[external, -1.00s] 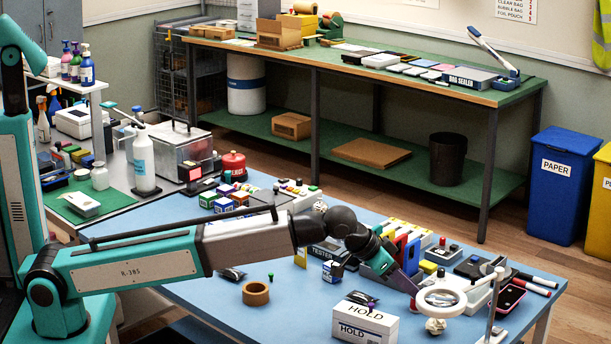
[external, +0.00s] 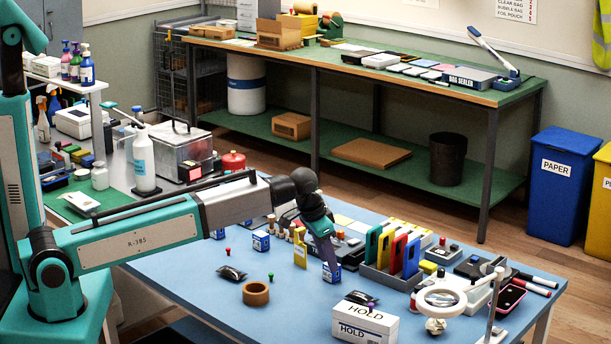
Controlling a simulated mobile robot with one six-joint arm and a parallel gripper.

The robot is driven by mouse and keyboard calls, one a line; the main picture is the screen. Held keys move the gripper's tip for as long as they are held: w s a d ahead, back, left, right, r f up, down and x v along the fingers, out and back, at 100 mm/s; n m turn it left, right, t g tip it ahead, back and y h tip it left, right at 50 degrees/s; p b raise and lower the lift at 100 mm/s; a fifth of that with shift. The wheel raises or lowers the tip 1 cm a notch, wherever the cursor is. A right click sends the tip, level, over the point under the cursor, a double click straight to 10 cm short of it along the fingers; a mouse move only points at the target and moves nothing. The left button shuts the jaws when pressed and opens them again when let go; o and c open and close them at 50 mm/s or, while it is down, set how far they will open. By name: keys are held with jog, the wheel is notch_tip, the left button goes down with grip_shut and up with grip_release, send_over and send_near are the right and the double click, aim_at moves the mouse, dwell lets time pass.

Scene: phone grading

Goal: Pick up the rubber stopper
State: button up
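I cannot tell for sure which item is the rubber stopper. A small green piece (external: 271,276) stands on the table behind the brown tape roll (external: 256,294). A small red-topped piece (external: 228,252) stands further left. A small purple piece (external: 371,307) is at the HOLD box.
The white HOLD box (external: 364,325) stands at the front. A rack of coloured phones (external: 388,262) is right of my gripper. A ring magnifier (external: 441,299) stands at the right.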

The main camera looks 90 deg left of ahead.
jog(key=s+a+g+p, duration=0.1)
jog(key=s+a, duration=0.3)
jog(key=s, duration=0.1)
jog(key=s+a+f+g+h+p, duration=0.1)
jog(key=s+a, duration=0.3)
jog(key=s, duration=0.2)
jog(key=s+a+f+n+g+p, duration=0.1)
jog(key=s+a, duration=0.3)
jog(key=s, duration=0.2)
jog(key=shift+s+a+f+h, duration=0.2)
jog(key=shift+s+a+h, duration=0.05)
jog(key=shift+a+h, duration=0.15)
notch_tip(320, 180, up, 10)
jog(key=m+b, duration=0.1)
jog(key=b, duration=0.1)
send_over(228, 248)
jog(key=shift+w, duration=0.1)
jog(key=shift+f, duration=0.1)
jog(key=shift+f+p, duration=0.65)
jog(key=shift+f, duration=3.6)
jog(key=shift+f, duration=0.15)
jog(key=shift+f+p, duration=0.75)
jog(key=shift+f, duration=0.45)
jog(key=shift+f+p, duration=0.3)
jog(key=shift+f, duration=1)
